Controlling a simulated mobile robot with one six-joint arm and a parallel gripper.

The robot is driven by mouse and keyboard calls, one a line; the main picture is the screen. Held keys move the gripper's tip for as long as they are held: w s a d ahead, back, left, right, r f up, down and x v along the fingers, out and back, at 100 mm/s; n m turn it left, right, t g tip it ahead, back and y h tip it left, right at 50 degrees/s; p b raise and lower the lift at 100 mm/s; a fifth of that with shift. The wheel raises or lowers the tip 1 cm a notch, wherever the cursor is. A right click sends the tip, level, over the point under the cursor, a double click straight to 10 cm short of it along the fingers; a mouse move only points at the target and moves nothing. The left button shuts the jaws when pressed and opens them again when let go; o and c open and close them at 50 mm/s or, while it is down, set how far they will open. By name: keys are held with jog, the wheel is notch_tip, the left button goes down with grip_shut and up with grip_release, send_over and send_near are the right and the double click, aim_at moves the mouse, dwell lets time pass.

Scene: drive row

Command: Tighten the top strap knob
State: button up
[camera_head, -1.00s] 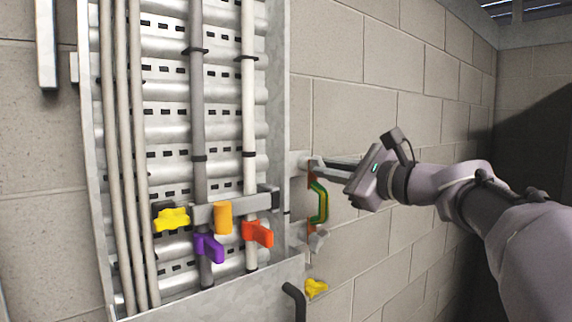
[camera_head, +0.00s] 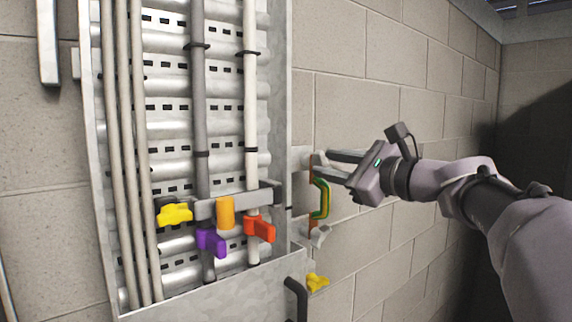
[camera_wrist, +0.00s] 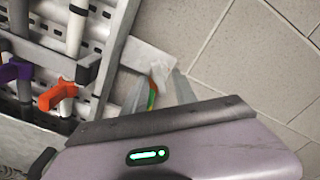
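The strap, orange with a green handle-like part (camera_head: 320,199), runs down the block wall just right of the metal tray. The top strap knob (camera_wrist: 158,72) is small and pale, at the strap's upper end; in the head view my fingers partly cover it. A similar grey knob (camera_head: 319,237) is at the lower end. My gripper (camera_head: 322,163) reaches in from the right at the top knob. Its two fingers are apart, one above the other in the head view. In the wrist view the knob shows between the fingertips; whether either finger touches it I cannot tell.
A yellow knob (camera_head: 174,212), a purple knob (camera_head: 211,242), an orange-red knob (camera_head: 259,228) and an orange cylinder (camera_head: 225,212) sit on the tray's pipes and crossbar. A yellow piece (camera_head: 317,283) is on the wall below the strap. A dark hooked handle (camera_head: 297,298) juts out nearby.

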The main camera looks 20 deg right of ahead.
jog(key=b+v, duration=0.3)
jog(key=v, duration=1.4)
jog(key=shift+s, duration=0.25)
jog(key=shift+d, duration=0.1)
